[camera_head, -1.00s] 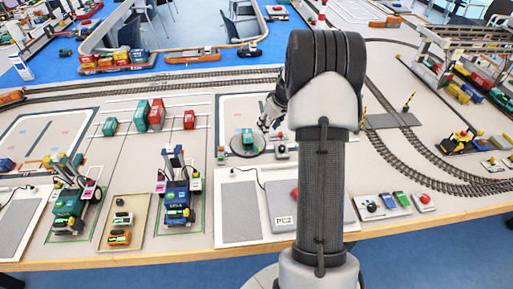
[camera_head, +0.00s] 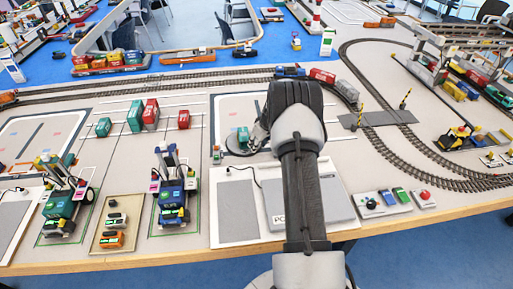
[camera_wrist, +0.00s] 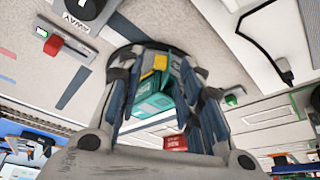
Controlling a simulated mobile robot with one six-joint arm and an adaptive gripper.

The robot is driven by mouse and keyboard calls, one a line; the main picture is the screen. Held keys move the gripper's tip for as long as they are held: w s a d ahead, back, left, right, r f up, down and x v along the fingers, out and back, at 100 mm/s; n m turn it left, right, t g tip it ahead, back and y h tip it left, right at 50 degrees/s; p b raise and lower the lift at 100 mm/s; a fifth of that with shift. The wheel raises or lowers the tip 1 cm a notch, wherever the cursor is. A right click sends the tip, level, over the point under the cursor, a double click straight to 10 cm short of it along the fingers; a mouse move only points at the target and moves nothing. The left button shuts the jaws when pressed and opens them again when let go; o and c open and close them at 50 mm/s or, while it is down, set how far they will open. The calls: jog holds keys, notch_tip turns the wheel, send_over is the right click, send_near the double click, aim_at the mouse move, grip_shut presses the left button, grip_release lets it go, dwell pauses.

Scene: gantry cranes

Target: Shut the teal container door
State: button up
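A small teal container (camera_head: 242,136) stands on a dark round plate (camera_head: 236,149) inside a white-edged pad, just left of my arm. In the wrist view the teal container (camera_wrist: 155,104) shows between the fingers of my gripper (camera_wrist: 160,68). Its teal panels stand at different angles, but I cannot tell surely which is the door or how far it is open. A yellow piece shows at its far end. My gripper's fingers are spread apart, one on each side in the picture; I cannot tell whether either touches the container. In the head view my arm hides most of the gripper.
Other teal containers (camera_head: 135,116) and red containers (camera_head: 184,119) stand to the left. A red button (camera_wrist: 54,45) and a white pad lie close to the gripper. A grey PC box (camera_head: 337,198) lies in front. Rail tracks run behind and right.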

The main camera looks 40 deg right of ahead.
jog(key=shift+x, duration=1.05)
jog(key=shift+c, duration=0.5)
grip_shut()
